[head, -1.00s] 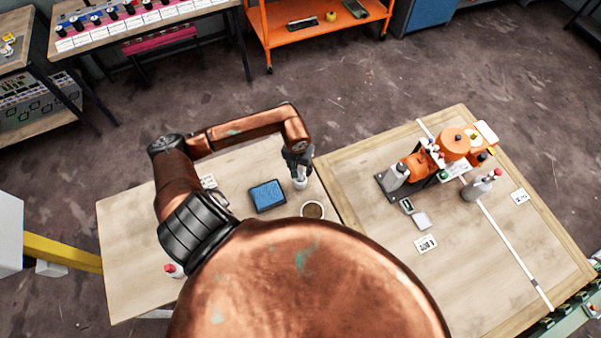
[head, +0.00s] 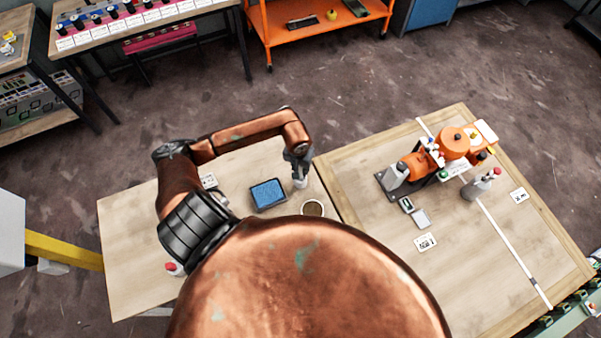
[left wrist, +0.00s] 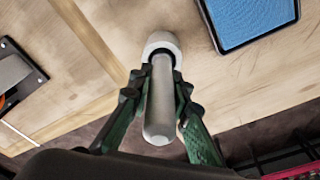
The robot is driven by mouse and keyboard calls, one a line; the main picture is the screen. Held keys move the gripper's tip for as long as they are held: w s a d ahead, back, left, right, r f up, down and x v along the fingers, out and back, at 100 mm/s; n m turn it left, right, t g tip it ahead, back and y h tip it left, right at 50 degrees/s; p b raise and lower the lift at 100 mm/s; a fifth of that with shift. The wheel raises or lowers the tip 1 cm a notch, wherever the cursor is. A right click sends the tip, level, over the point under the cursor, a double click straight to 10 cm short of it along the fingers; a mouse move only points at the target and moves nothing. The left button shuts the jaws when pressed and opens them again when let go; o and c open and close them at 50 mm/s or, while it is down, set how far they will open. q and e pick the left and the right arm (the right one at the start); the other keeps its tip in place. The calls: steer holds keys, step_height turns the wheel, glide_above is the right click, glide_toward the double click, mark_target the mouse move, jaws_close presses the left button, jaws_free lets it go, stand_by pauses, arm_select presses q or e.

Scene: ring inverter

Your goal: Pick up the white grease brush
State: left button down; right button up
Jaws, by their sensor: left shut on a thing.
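The white grease brush shows in the left wrist view as a pale grey-white handle (left wrist: 160,100) between my finger pads. At its far end is a wider white round part (left wrist: 161,43); I cannot tell whether this is the brush's head or a holder around it. My left gripper (left wrist: 158,92) is shut on the handle. In the head view my left gripper (head: 299,160) points down over the wooden table, with the brush's white lower part (head: 300,182) just below it. Whether the brush touches the table is unclear. My right gripper is not in view.
A blue-topped tray (head: 268,194) and a round brown-filled dish (head: 313,208) are close by. A red-capped bottle (head: 174,268) stands at the table's left. The right table (head: 480,270) bears an orange machine (head: 418,164) and a grey bottle (head: 478,186).

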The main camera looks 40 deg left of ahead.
arm_select(q)
steer(key=shift+r, duration=0.1)
step_height(320, 180, up, 9)
steer(key=shift+f+b, duration=0.1)
steer(key=shift+b, duration=0.85)
steer(key=shift+r, duration=0.55)
